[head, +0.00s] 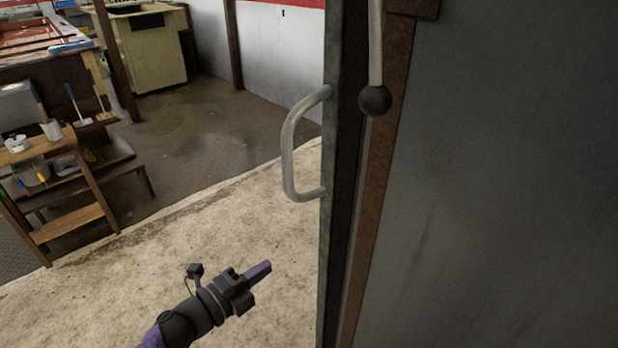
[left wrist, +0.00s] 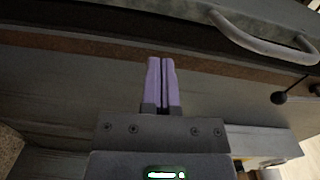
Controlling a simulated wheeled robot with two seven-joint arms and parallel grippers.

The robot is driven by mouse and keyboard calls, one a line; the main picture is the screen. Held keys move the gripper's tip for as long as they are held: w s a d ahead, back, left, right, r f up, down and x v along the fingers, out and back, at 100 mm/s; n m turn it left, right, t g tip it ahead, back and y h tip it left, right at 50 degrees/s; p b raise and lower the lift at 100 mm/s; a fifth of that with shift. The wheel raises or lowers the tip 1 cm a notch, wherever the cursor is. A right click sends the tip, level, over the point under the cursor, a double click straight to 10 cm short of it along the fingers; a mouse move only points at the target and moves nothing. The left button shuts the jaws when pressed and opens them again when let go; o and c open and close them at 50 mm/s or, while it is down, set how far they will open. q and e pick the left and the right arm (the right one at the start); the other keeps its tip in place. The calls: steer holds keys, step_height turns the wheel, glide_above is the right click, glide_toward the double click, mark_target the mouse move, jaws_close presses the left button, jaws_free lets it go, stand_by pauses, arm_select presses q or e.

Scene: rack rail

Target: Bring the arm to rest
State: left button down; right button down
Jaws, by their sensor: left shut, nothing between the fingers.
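My left gripper (head: 260,270) is in the lower middle of the head view, over the pale floor and left of a grey door panel. Its purple fingers also show in the left wrist view (left wrist: 161,70), shut together with nothing between them. It is apart from the curved metal handle (head: 290,145), which sits on the panel's edge above it in the head view. The handle also shows at the upper right of the left wrist view (left wrist: 265,40). My right gripper is not in view.
A rod with a dark ball end (head: 375,100) hangs beside the brown frame at the door edge. The large grey panel (head: 500,180) fills the right side. A wooden step stand (head: 70,225) with small items stands at left. Pale floor (head: 120,290) lies clear between.

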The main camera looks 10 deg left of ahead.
arm_select(q)
steer(key=s+a+f+n+g+y+p, duration=0.1)
steer(key=s+a+f+n+g+y, duration=0.3)
steer(key=s+f+n, duration=0.55)
steer(key=s+a+f+n+g+y+p, duration=0.1)
steer(key=s+a+f+n+g+y, duration=0.15)
steer(key=s+f+n+y, duration=0.65)
steer(key=s+f+n+g+h, duration=0.1)
steer(key=s+f+g, duration=0.3)
steer(key=s, duration=0.9)
steer(key=s+f+n+g+p, duration=0.1)
steer(key=s+f+g, duration=0.3)
steer(key=s, duration=1)
steer(key=shift+d+f+n+h, duration=0.35)
steer(key=shift+f+n, duration=0.3)
steer(key=shift+f, duration=0.6)
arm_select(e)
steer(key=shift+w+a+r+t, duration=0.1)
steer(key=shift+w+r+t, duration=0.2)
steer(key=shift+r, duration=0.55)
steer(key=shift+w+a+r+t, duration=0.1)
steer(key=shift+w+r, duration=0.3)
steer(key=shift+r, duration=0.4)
arm_select(q)
steer(key=shift+a+g, duration=0.1)
steer(key=shift+g, duration=0.15)
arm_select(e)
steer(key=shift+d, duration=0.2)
